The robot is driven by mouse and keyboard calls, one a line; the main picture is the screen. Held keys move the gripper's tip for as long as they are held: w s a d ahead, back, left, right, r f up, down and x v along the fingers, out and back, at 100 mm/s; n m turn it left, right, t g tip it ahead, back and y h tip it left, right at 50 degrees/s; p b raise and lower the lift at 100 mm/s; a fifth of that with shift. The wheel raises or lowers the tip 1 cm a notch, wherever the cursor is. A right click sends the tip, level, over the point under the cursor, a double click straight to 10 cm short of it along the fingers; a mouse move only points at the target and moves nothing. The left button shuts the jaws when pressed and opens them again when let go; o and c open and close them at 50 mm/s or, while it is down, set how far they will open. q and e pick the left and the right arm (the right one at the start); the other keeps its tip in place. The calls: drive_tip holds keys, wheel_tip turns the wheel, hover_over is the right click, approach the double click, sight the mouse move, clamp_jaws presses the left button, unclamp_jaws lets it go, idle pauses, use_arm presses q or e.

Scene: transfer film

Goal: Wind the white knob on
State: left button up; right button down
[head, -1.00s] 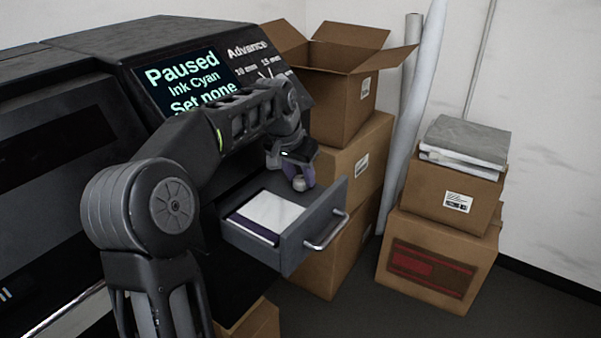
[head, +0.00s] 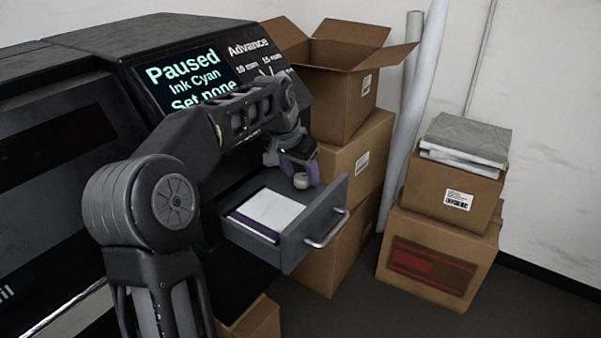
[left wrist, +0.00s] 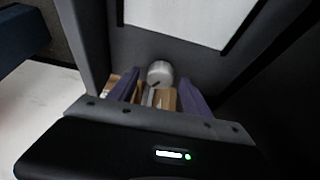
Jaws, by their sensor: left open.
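The white knob (head: 301,181) shows in the head view as a small round pale piece at the far right end of the open drawer, just under my left gripper. My left gripper (head: 301,172) has purple fingers and is open, pointing down with the knob near its fingertips. In the left wrist view the knob (left wrist: 159,72) shows grey-white between and slightly beyond the two spread fingers (left wrist: 160,82). I cannot tell whether either finger touches it. My right gripper is not in view.
The grey drawer (head: 262,246) stands out from the black machine and holds a white sheet (head: 268,210) in a dark frame. The machine's screen (head: 185,75) reads "Paused", with an "Advance" scale beside it. Cardboard boxes (head: 345,150) stand close behind the drawer.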

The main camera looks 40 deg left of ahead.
sight(294, 195)
use_arm(q)
drive_tip(key=shift+r, duration=0.1)
drive_tip(key=v, duration=0.7)
drive_tip(key=shift+r, duration=0.3)
drive_tip(key=shift+s, duration=0.15)
